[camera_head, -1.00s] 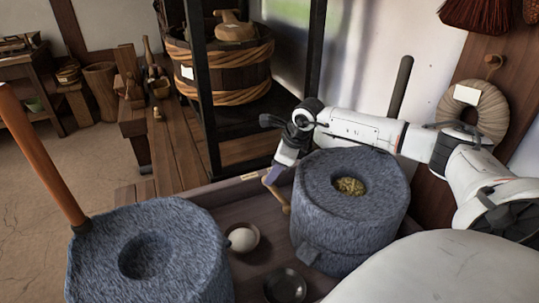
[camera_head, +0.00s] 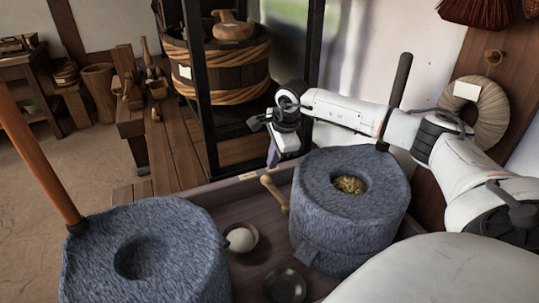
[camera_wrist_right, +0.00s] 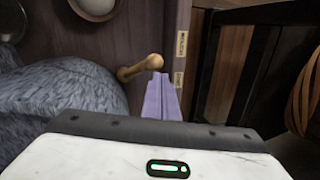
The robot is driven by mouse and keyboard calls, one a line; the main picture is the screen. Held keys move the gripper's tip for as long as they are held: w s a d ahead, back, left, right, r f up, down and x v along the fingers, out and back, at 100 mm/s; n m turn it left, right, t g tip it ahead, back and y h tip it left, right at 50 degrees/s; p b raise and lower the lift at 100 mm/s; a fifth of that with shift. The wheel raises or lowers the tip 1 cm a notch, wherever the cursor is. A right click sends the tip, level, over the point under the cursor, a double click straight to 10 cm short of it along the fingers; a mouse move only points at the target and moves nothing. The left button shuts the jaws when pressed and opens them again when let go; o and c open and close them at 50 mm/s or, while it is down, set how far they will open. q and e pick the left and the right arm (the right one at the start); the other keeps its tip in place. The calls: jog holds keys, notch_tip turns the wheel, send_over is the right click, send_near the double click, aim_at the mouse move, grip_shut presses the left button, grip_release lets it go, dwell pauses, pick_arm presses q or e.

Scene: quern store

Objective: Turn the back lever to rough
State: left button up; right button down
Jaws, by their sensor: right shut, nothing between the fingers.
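The back lever (camera_head: 275,192) is a light wooden peg with a round knob, beside the back quern (camera_head: 350,205). In the right wrist view the lever (camera_wrist_right: 138,68) points at the tray edge, its knob roughly level with the gap between two small labels (camera_wrist_right: 181,44), too small to read. My right gripper (camera_head: 272,160) is shut and empty, above and beyond the knob in the head view. In the wrist view its purple fingers (camera_wrist_right: 161,98) are together, close beside the knob; contact cannot be told. My left gripper is not in view.
A front quern (camera_head: 145,250) with an upright wooden handle (camera_head: 40,160) stands at left. Two small bowls, one holding a white ball (camera_head: 241,240) and one dark (camera_head: 285,286), sit in the tray. A black post frame (camera_head: 200,90) rises behind it.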

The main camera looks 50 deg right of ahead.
jog(key=n, duration=0.1)
jog(key=w+r+n, duration=0.1)
jog(key=n, duration=0.1)
jog(key=w+n+h+b, duration=0.1)
jog(key=n, duration=0.1)
jog(key=shift+w+d+r+g, duration=0.15)
jog(key=shift+w+r+g, duration=0.1)
jog(key=shift+g, duration=0.15)
pick_arm(q)
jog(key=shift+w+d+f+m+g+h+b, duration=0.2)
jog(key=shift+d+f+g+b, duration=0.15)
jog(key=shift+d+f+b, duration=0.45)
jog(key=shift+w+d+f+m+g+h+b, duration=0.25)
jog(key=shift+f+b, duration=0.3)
jog(key=shift+b, duration=0.45)
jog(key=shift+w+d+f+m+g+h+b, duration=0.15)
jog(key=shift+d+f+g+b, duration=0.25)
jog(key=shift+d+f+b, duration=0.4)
pick_arm(e)
notch_tip(320, 180, down, 6)
jog(key=n+g+h, duration=0.1)
jog(key=n, duration=0.4)
jog(key=shift+w+d+f+n+h, duration=0.2)
jog(key=shift+w+d+n+h, duration=0.1)
jog(key=shift+w+d, duration=0.05)
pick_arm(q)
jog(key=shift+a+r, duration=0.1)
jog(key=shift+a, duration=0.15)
